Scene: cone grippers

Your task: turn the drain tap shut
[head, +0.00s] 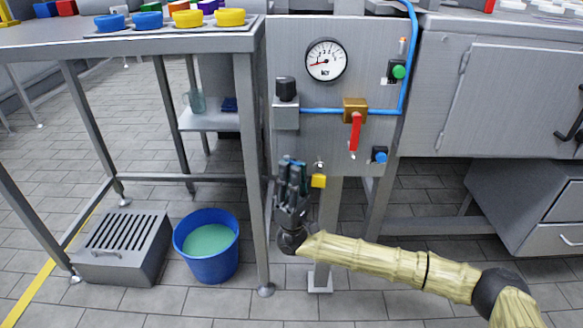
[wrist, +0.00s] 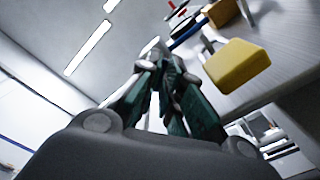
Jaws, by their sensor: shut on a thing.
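My gripper (head: 292,164) is at the lower left of the grey panel (head: 333,85), pointing up, below the regulator with the black knob (head: 286,90). Its dark green fingers are closed together; they also show in the wrist view (wrist: 160,65). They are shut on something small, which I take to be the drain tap. The fingers hide nearly all of it, so its angle cannot be told. A small pale piece (wrist: 149,47) shows at the fingertips in the wrist view.
A yellow padlock (head: 318,181) hangs close to the right of my gripper. A red lever (head: 355,132) on a brass valve and a blue knob (head: 379,155) are farther right. A table leg (head: 252,170) stands close left. A blue bucket (head: 208,268) with greenish liquid stands below left.

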